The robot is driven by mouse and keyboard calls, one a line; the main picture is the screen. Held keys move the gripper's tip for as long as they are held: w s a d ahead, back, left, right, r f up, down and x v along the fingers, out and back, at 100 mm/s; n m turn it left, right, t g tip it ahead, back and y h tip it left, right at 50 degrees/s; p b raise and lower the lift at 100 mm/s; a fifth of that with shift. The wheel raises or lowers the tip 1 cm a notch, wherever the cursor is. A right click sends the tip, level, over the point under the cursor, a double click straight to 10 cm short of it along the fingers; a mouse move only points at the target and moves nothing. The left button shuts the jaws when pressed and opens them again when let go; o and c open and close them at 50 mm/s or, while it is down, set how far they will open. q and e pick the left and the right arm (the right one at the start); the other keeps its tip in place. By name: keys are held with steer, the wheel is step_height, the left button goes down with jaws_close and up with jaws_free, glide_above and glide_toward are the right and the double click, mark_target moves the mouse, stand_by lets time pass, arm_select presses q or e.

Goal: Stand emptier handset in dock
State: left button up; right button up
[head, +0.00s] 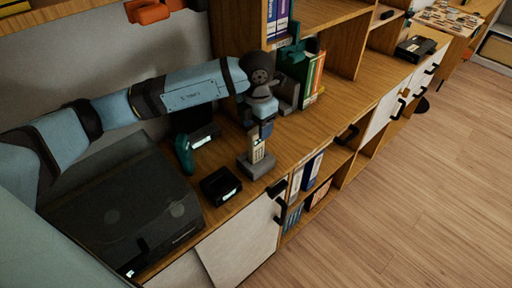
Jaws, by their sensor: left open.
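A cream handset (257,151) stands upright in a grey dock (258,168) near the front edge of the wooden cabinet top. My left gripper (263,131) is open, pointing down just above the cream handset's top; I cannot tell whether it touches it. A teal handset (184,155) is further left, tilted, beside a dark unit with a lit display (204,136). A black dock (220,187) with a small lit display sits in front, between the teal handset and the grey dock, and looks empty. The charge levels are too small to read. My right gripper is out of view.
A large dark record player (120,215) fills the left of the cabinet top (315,132). Green and orange books (310,75) and a grey bookend stand behind my left gripper. Shelves with binders lie below. The cabinet top to the right is mostly clear.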

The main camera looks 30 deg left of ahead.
mark_target(256, 130)
arm_select(q)
step_height(256, 130, down, 4)
steer(key=shift+w+a+f, duration=0.1)
steer(key=shift+a, duration=0.05)
steer(key=c, duration=1.1)
steer(key=shift+o, duration=0.2)
